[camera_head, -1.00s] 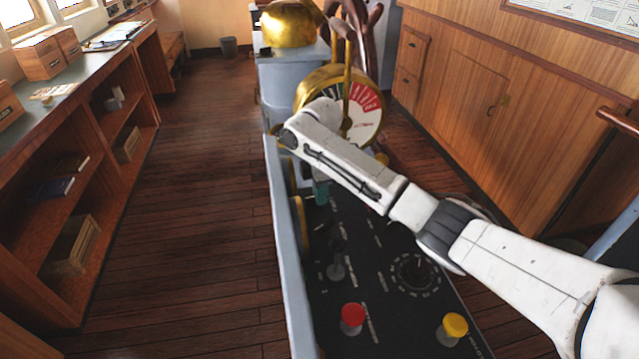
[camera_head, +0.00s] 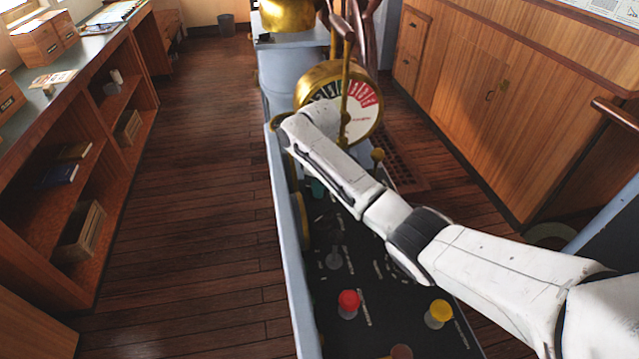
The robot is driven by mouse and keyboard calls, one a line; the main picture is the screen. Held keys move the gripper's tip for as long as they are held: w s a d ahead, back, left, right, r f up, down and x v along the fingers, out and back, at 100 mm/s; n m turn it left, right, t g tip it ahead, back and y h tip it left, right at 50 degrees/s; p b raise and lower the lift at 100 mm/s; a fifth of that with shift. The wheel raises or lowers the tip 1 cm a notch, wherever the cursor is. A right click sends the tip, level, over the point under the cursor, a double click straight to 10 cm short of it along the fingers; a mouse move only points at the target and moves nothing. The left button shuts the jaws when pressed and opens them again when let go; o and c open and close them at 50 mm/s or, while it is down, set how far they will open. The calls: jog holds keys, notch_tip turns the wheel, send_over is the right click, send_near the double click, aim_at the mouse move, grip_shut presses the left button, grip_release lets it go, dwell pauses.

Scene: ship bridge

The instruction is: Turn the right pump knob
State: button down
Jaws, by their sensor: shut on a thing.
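The dark control console (camera_head: 322,328) runs away from me in the middle of the view. A red knob (camera_head: 348,303) and a yellow knob (camera_head: 439,313) stand at its near end. A dark lever or knob (camera_head: 333,257) stands farther up, and a small teal piece (camera_head: 318,188) shows beside my arm. Which one is the right pump knob I cannot tell; the labels are too small to read. My white arm crosses from the lower right over the console to its far left edge. My gripper does not show clearly; the arm hides that area.
A brass telegraph (camera_head: 312,85) with a white dial stands at the console's far end, close to my arm. Wooden cabinets (camera_head: 470,90) line the right, and shelves (camera_head: 75,195) line the left. The wooden floor (camera_head: 200,200) between shelves and console is clear.

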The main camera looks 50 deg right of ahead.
dwell(0.4)
jog(key=c, duration=1.1)
grip_release()
jog(key=shift+c, duration=0.2)
jog(key=shift+r, duration=0.1)
notch_tip(320, 180, up, 11)
jog(key=p, duration=0.1)
jog(key=shift+f, duration=0.2)
